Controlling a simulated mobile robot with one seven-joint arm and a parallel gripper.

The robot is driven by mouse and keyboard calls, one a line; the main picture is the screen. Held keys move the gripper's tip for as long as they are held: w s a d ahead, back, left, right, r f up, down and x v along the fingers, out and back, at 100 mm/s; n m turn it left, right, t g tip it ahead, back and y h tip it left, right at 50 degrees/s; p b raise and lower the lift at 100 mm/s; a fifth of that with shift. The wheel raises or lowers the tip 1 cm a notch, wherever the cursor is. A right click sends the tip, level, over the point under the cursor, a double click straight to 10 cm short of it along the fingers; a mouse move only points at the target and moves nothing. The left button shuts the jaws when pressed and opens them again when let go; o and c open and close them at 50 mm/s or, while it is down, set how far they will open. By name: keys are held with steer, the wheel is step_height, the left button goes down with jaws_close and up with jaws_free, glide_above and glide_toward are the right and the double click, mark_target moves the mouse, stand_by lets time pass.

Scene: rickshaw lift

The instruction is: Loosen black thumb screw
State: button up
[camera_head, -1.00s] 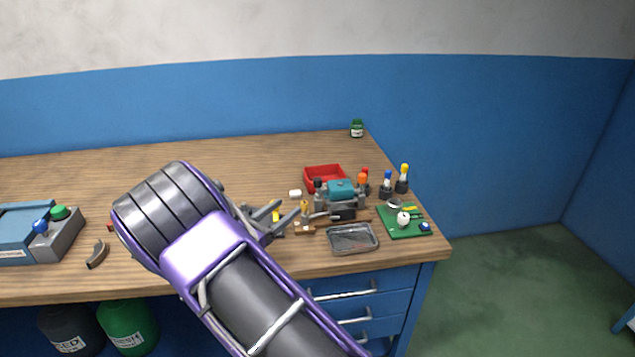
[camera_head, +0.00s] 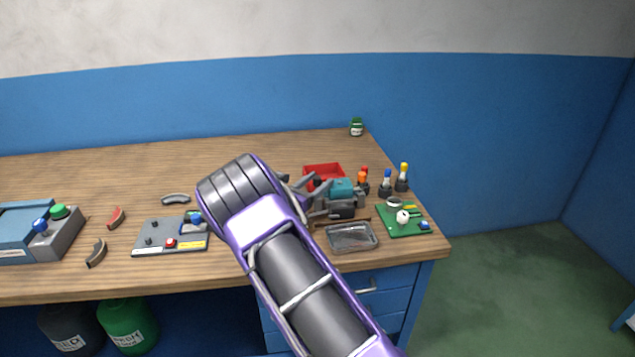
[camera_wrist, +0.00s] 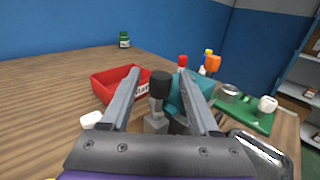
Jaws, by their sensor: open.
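The black thumb screw (camera_wrist: 160,84) stands upright on a grey fixture (camera_wrist: 156,126) in the middle of the wrist view. In the head view a small dark knob (camera_head: 317,182) shows at the left of the teal-topped fixture (camera_head: 341,188). My gripper (camera_wrist: 161,76) is open, with one finger on each side of the screw in the wrist picture. I cannot tell how far the screw lies beyond the fingertips, and no contact shows. In the head view my gripper (camera_head: 311,185) reaches the fixture's left side, and my arm covers part of the bench.
A red bin (camera_head: 323,172) stands behind the fixture, and a metal tray (camera_head: 352,237) lies in front. Screwdrivers (camera_head: 402,178) and a green board (camera_head: 404,221) are at the right. A grey panel (camera_head: 170,237) lies left of my arm.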

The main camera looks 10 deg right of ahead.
jaws_close()
steer(key=shift+y, duration=0.3)
steer(key=n+t+y+b, duration=0.1)
steer(key=n+t+y, duration=0.1)
steer(key=n+y, duration=0.1)
steer(key=shift+f+t+y, duration=0.1)
steer(key=shift+t+y, duration=0.2)
steer(key=shift+t, duration=0.1)
steer(key=shift+n+t+y+b, duration=0.45)
steer(key=shift+n+t+y, duration=0.35)
steer(key=shift+n+y, duration=0.7)
steer(key=shift+y, duration=0.5)
